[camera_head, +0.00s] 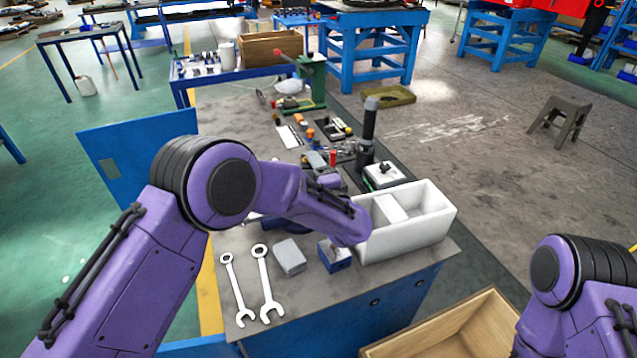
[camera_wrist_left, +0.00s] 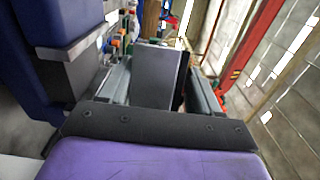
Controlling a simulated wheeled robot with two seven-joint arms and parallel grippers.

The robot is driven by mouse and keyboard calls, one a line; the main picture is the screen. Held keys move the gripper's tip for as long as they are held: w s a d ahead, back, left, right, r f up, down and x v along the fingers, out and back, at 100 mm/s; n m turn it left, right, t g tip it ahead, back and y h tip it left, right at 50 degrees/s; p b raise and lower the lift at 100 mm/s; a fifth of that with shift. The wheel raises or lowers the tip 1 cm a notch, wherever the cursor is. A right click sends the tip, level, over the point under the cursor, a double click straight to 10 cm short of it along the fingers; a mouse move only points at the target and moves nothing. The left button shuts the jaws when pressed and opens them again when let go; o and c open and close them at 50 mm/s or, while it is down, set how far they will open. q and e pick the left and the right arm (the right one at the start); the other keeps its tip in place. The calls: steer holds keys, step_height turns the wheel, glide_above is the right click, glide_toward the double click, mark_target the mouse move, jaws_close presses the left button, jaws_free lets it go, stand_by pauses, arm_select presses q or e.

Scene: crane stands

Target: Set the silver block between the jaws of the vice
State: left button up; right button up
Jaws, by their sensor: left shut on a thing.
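The silver block (camera_wrist_left: 155,75) is a plain grey block held between the two fingers of my left gripper (camera_wrist_left: 160,90) in the left wrist view. In the head view my left gripper (camera_head: 318,166) is small and partly hidden by its own purple arm, above the workbench. The vice (camera_wrist_left: 62,65) seems to be the blue body with a grey jaw at the left of the wrist view, beside the gripper. In the head view it is mostly hidden behind my left arm. The held block is apart from its jaws. My right gripper is out of view.
On the workbench (camera_head: 240,125) are two wrenches (camera_head: 266,284), a grey block (camera_head: 290,257), a blue block (camera_head: 337,257) and a white divided box (camera_head: 432,222). A black-columned stand (camera_head: 368,135) and several small tools lie behind. A wooden crate (camera_head: 455,335) is at the front right.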

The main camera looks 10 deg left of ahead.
arm_select(q)
steer(key=f, duration=0.1)
steer(key=d+f, duration=0.1)
steer(key=f, duration=0.1)
steer(key=shift+s, duration=0.1)
steer(key=shift+f, duration=0.45)
steer(key=shift+f, duration=0.35)
steer(key=o, duration=1.3)
steer(key=shift+c, duration=0.2)
